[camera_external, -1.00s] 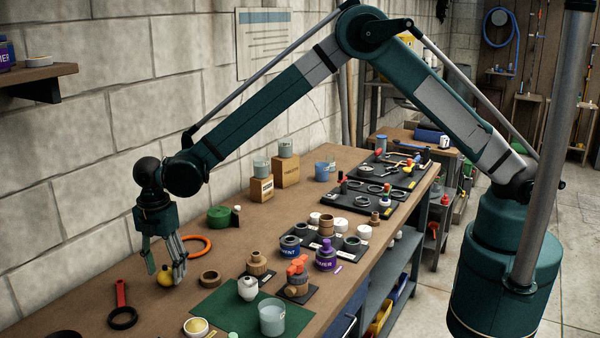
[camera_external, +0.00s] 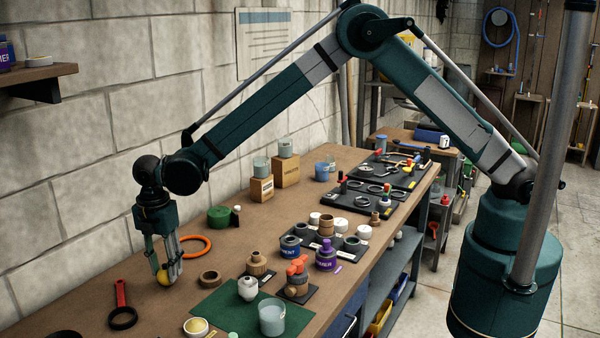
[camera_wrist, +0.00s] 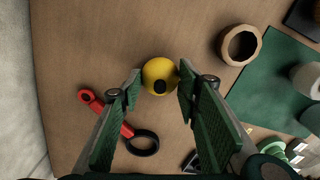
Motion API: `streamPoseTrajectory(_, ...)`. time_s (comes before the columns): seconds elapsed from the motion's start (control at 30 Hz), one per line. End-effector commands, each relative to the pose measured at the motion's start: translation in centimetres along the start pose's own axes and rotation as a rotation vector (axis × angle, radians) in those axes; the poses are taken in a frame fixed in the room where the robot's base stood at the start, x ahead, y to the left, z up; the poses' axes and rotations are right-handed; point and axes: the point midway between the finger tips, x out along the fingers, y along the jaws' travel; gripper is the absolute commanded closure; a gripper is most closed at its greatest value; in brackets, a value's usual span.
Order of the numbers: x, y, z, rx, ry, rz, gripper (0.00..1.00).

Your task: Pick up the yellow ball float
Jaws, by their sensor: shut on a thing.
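The yellow ball float (camera_external: 163,277) is at the left part of the bench, near the wall. In the wrist view the yellow ball float (camera_wrist: 160,76) sits between the tips of my two green finger pads, with a dark round hole facing the camera. My gripper (camera_external: 166,275) points down from above and is shut on the ball. In the wrist view my gripper (camera_wrist: 160,82) has a pad against each side of it. The ball is at or very near the bench top; I cannot tell whether it touches.
A red-handled strap wrench (camera_external: 122,308) lies to the left. An orange ring (camera_external: 196,246) and a tan ring (camera_external: 210,278) lie to the right. A green mat (camera_external: 236,310) holds a white fitting (camera_external: 248,289) and a clear cup (camera_external: 272,318). The block wall is close behind.

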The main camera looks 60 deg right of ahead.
Motion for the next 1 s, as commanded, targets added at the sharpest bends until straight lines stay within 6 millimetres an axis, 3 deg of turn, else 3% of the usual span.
streamPoseTrajectory(0.17, -1.6, -0.1, 0.0, 0.0, 0.0, 0.0, 0.73)
streamPoseTrajectory(0.6, -7.9, 0.0, 0.0, 0.0, 0.0, 0.0, 0.73)
streamPoseTrajectory(1.0, -9.6, 0.0, 0.0, 0.0, 0.0, 0.0, 0.73)
